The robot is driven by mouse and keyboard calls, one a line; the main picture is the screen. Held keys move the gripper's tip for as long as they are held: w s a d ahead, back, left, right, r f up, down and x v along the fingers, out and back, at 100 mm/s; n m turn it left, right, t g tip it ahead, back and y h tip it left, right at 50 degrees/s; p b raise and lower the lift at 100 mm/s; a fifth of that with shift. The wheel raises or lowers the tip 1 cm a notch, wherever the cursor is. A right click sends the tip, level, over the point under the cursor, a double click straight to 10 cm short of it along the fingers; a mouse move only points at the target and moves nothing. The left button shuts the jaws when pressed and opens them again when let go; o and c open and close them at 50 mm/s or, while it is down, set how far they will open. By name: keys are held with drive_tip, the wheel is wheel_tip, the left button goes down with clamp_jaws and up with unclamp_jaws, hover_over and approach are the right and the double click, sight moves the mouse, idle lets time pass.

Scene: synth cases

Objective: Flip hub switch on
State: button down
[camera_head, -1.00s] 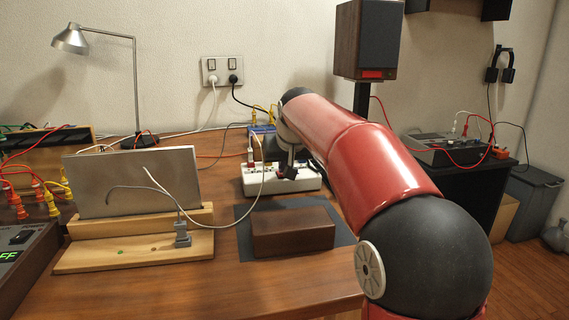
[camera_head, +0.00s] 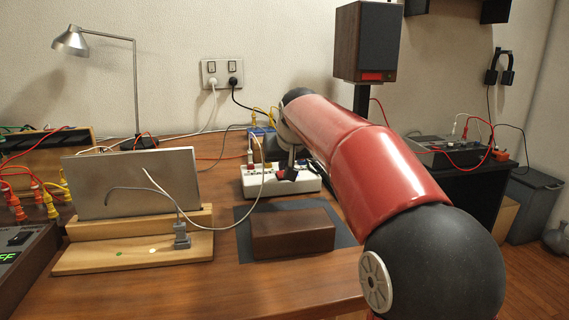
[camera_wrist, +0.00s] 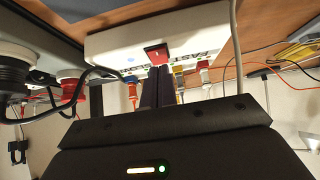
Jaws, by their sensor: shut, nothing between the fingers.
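The white hub (camera_head: 262,187) lies on the wooden desk, partly hidden by my arm in the head view. In the wrist view the hub (camera_wrist: 115,45) fills the upper middle, with a red switch (camera_wrist: 157,52) on it and printed lettering beside it. My gripper (camera_wrist: 154,72) is shut and empty, with its dark fingertips close to the red switch. I cannot tell whether they touch it. In the head view my gripper (camera_head: 289,174) is at the hub's front. The switch's position is unclear.
Several plugs, among them a red and white one (camera_wrist: 203,72), sit along the hub close to my fingers. A grey cable (camera_wrist: 235,50) passes on the right. A brown box (camera_head: 290,235) on a dark mat and a wooden stand (camera_head: 130,262) with a metal panel stand in front.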

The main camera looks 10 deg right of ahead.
drive_tip(key=p+v, duration=0.3)
drive_tip(key=v, duration=1)
drive_tip(key=shift+r, duration=0.1)
